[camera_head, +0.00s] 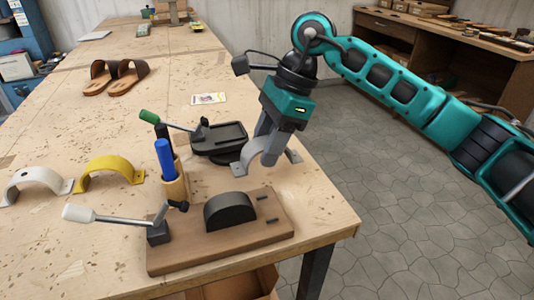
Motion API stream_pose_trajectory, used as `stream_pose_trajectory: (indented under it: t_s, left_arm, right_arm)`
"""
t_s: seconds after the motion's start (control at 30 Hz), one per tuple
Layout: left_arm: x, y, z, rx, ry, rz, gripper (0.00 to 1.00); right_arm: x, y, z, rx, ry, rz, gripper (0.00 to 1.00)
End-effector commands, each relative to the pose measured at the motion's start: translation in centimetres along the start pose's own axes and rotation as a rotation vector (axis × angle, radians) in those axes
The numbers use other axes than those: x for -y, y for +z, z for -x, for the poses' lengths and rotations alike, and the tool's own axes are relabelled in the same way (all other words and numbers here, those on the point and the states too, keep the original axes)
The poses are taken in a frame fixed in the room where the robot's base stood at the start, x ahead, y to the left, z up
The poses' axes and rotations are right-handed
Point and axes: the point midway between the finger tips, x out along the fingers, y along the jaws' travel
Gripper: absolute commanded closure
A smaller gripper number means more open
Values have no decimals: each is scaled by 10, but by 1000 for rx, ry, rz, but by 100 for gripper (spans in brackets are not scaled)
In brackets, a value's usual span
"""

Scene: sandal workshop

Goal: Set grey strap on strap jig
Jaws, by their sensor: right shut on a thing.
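The strap jig (270,236) is a brown wooden board at the table's near right corner. It bears a black half-round form (231,211), two dark pins on the right and a clamp with a white handle on the left. My right gripper (266,146) points down and is shut on the grey strap (248,158), an arched band with flat end tabs. The strap is behind and above the black form, apart from it. The gripper's fingers hide part of the arch. My left gripper is not in view.
A white strap (38,182) and a yellow strap (109,169) stand on the table (60,235) at left. A holder (175,187) with a blue-handled tool stands close behind the jig. A black press plate (218,139) with a green-handled lever is further back. Brown sandals (115,76) lie far left.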

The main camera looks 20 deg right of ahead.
Motion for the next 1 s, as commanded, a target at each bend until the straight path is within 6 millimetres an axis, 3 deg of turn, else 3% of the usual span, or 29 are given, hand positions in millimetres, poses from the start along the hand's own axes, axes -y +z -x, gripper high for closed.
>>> stream_pose_trajectory:
  t_s: [0.17, 0.53, 0.57, 0.8, 1.0]
  left_arm:
    - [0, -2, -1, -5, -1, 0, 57]
    - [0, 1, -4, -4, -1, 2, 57]
    - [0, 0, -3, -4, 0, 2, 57]
    - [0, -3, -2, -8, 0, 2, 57]
    - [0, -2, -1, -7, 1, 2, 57]
  right_arm:
    - [-1, -10, -24, 0, 3, -1, 82]
    - [0, -12, -28, 0, 0, -1, 82]
    - [0, -12, -27, 0, 0, -1, 52]
    - [0, -11, -26, 0, 1, -1, 29]
    - [0, -11, -26, 0, 1, -1, 29]
